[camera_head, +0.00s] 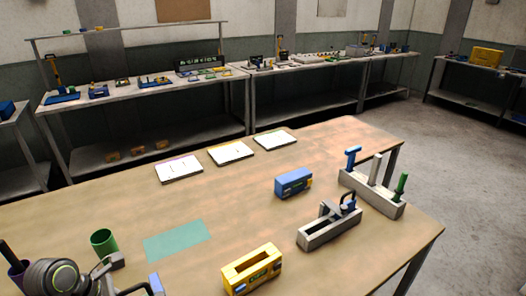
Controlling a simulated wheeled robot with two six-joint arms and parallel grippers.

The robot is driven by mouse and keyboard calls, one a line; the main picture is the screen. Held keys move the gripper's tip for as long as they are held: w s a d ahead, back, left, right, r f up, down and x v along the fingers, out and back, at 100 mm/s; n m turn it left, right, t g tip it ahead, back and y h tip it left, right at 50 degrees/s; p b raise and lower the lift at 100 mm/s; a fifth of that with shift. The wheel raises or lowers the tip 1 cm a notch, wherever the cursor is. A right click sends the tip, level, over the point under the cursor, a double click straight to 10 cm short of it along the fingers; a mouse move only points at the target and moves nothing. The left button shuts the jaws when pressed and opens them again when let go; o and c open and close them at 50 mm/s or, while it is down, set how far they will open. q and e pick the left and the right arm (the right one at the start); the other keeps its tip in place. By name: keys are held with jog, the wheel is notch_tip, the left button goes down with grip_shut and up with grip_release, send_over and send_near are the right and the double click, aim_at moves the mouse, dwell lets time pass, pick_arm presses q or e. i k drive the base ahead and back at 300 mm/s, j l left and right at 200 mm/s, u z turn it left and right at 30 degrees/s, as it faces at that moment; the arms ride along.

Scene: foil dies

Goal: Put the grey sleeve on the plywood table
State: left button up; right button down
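The plywood table (130,210) fills the foreground. A long grey open-topped block (328,232) stands on its right part, with a dark-handled grey tool in or on it; this looks like the grey sleeve, but I cannot be sure. A blue block (293,182) stands behind it and a yellow block (252,270) with a slot on top stands in front and to the left. My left gripper (136,274) is at the bottom left, well left of the yellow block. Its fingers are apart with nothing visible between them. My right gripper is out of view.
A grey rack (372,197) at the right edge holds a blue T-handle, a pale bar and a green handle. A green cup (103,242) stands beside my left gripper. A teal mat (177,239) and three white cards (230,153) lie flat. The table's left-middle is clear.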

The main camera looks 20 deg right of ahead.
aim_at(350, 134)
jog(key=k+l, duration=0.1)
jog(key=l, duration=0.25)
jog(key=k+l, duration=0.1)
jog(key=l, duration=0.25)
jog(key=k+l, duration=0.1)
jog(key=l, duration=0.3)
jog(key=i+l, duration=0.1)
jog(key=l, duration=1.5)
jog(key=i+l, duration=0.1)
jog(key=l, duration=0.35)
jog(key=i+l, duration=0.1)
jog(key=l, duration=0.3)
jog(key=i+l, duration=0.15)
jog(key=l, duration=0.3)
jog(key=i+l, duration=0.1)
jog(key=l, duration=0.35)
jog(key=i+l, duration=0.1)
jog(key=l, duration=0.3)
jog(key=i+l, duration=0.1)
jog(key=l, duration=0.35)
jog(key=i+l, duration=0.15)
jog(key=l, duration=0.3)
jog(key=i+l, duration=0.95)
jog(key=i+j, duration=0.2)
jog(key=i, duration=0.65)
jog(key=i+j+u, duration=0.1)
jog(key=i, duration=0.7)
